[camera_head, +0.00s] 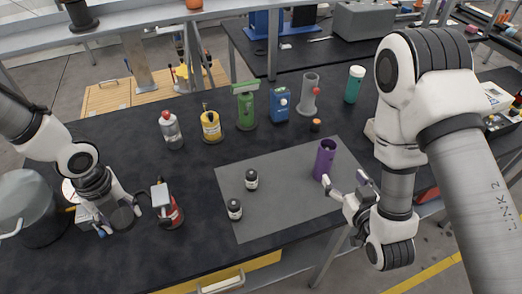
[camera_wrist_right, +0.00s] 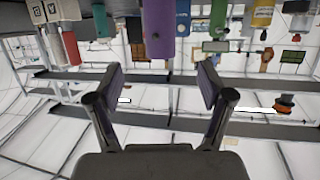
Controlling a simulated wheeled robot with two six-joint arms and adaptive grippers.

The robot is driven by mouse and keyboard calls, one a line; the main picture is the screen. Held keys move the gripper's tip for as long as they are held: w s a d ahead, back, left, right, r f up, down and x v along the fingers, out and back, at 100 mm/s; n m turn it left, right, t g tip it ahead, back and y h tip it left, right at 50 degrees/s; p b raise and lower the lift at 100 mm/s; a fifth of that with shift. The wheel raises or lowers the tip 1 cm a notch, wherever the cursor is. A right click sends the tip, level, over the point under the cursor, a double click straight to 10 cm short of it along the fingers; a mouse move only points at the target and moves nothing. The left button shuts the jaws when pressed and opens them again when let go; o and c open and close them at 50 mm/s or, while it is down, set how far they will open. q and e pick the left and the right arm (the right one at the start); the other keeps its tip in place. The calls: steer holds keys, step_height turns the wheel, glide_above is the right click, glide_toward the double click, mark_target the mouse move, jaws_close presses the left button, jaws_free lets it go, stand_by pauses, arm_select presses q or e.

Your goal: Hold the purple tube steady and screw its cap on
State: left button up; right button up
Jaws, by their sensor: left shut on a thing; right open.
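The purple tube (camera_head: 324,160) stands upright on the grey mat, near its right side. Its top looks dark and open. It also shows in the right wrist view (camera_wrist_right: 158,30), upside down at the top and beyond the fingers. My right gripper (camera_head: 345,188) is open and empty, close to the tube's lower right; the tube is not between its fingers. My left gripper (camera_head: 112,220) is at the far left, away from the mat, and shut on a dark, partly hidden round thing (camera_head: 122,216). I cannot make out a purple cap.
Several bottles and a small orange-topped piece (camera_head: 316,125) stand behind the mat.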

mark_target(330, 158)
arm_select(q)
steer(key=f+b, duration=0.6)
steer(key=shift+w+f, duration=0.25)
steer(key=shift+w, duration=0.05)
step_height(330, 158, up, 2)
steer(key=shift+s+r+p, duration=0.1)
steer(key=shift+r+p, duration=0.1)
steer(key=shift+p, duration=0.85)
arm_select(e)
steer(key=x, duration=0.7)
steer(key=shift+w+f, duration=0.1)
steer(key=shift+w, duration=0.05)
arm_select(q)
steer(key=shift+r+p, duration=0.35)
arm_select(e)
steer(key=shift+w+a, duration=0.1)
steer(key=shift+w, duration=0.2)
arm_select(q)
steer(key=shift+r+p, duration=0.85)
arm_select(e)
steer(key=x, duration=0.4)
steer(key=shift+w, duration=0.3)
